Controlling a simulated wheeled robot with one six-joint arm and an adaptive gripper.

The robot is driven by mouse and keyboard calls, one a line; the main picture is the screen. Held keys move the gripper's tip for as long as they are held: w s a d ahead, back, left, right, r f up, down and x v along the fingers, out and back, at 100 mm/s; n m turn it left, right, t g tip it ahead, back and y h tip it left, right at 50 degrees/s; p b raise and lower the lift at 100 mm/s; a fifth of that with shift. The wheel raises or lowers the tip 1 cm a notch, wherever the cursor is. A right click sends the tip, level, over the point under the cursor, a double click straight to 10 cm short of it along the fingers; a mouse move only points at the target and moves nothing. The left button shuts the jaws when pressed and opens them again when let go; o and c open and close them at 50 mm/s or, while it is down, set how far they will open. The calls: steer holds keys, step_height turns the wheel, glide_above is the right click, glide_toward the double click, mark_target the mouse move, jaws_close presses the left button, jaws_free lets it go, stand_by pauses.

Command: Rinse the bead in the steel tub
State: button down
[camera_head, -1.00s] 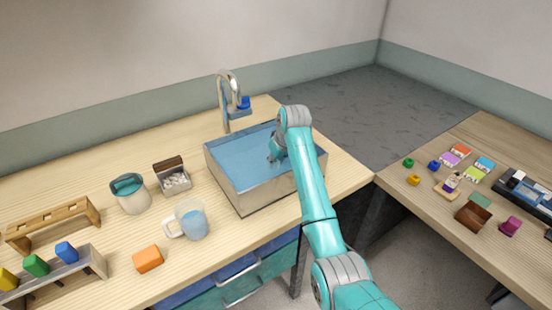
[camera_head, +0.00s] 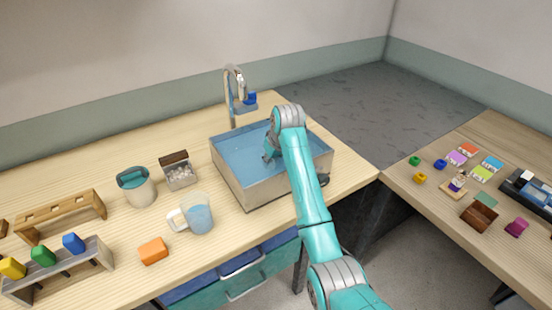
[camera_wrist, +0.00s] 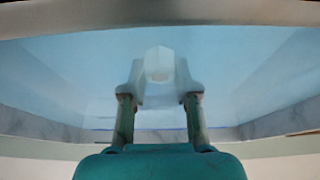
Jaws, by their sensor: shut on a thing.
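The steel tub (camera_head: 262,190) stands on the wooden counter and holds blue water (camera_head: 240,150). Its inside fills most of the wrist view. My gripper (camera_head: 268,152) reaches down into the tub, near the middle of the water. In the wrist view my gripper (camera_wrist: 160,84) is shut on a pale, clear, faceted bead (camera_wrist: 159,63), which sits between the fingertips. The water's tint blurs the bead's outline. The bead cannot be made out in the head view.
A tap (camera_head: 233,95) rises behind the tub. To its left stand a jug of water (camera_head: 199,217), a teal-lidded pot (camera_head: 136,187) and a small box of white pieces (camera_head: 179,170). An orange block (camera_head: 153,251) lies in front. A second table (camera_head: 450,215) is at right.

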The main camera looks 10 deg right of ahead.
steer(key=shift+s+a, duration=0.2)
steer(key=shift+a, duration=0.35)
steer(key=shift+w+d, duration=0.25)
steer(key=shift+d, duration=0.5)
steer(key=shift+w+d, duration=0.3)
steer(key=shift+d, duration=0.5)
steer(key=shift+w+d, duration=0.25)
steer(key=shift+d, duration=0.5)
steer(key=shift+a, duration=0.1)
step_height(320, 180, up, 11)
stand_by(1.4)
steer(key=shift+r, duration=0.15)
stand_by(0.3)
step_height(320, 180, up, 5)
steer(key=shift+f, duration=0.1)
stand_by(0.4)
